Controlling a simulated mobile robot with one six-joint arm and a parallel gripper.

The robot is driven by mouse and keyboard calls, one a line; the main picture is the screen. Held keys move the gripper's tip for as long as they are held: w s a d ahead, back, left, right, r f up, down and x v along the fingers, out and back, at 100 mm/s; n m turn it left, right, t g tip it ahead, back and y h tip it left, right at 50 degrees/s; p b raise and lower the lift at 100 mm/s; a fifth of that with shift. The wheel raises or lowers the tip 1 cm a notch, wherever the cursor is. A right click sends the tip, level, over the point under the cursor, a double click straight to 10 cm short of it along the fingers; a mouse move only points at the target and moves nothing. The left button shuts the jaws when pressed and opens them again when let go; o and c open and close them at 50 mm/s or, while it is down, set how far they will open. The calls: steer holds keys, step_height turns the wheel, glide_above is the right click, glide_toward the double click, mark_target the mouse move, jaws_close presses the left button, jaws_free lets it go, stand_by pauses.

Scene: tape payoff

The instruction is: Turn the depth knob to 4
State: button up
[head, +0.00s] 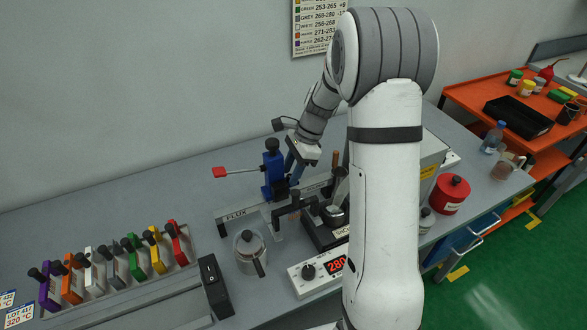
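No label reading depth is legible. A black knob (272,145) tops a blue upright device (273,176), which has a red-tipped lever (219,172) reaching left. Another black knob (309,271) sits on a white control box (297,284) with a red display showing 280. My gripper (292,170) points down just right of the blue device, close to it. Whether it touches the device, and the gap between its fingers, cannot be made out. My arm hides part of the control box's right side.
A row of coloured handled blocks (113,268) stands at the left. A metal pot (250,253) and a black switch box (214,288) stand in front. A red canister (451,195) is at the right. The bench's back left (110,205) is clear.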

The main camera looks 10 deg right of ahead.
jaws_close()
steer(key=shift+d, duration=0.1)
stand_by(0.3)
steer(key=shift+n, duration=0.3)
steer(key=shift+w+a+n+g+h+p, duration=0.15)
steer(key=shift+n+g, duration=0.2)
steer(key=shift+n, duration=0.5)
steer(key=shift+n+g+h+p, duration=0.1)
steer(key=shift+n+g+h, duration=0.15)
steer(key=shift+n, duration=0.65)
steer(key=shift+w+a+n+g+h+p, duration=0.1)
steer(key=shift+n+g, duration=0.3)
steer(key=shift+n, duration=0.45)
jaws_free()
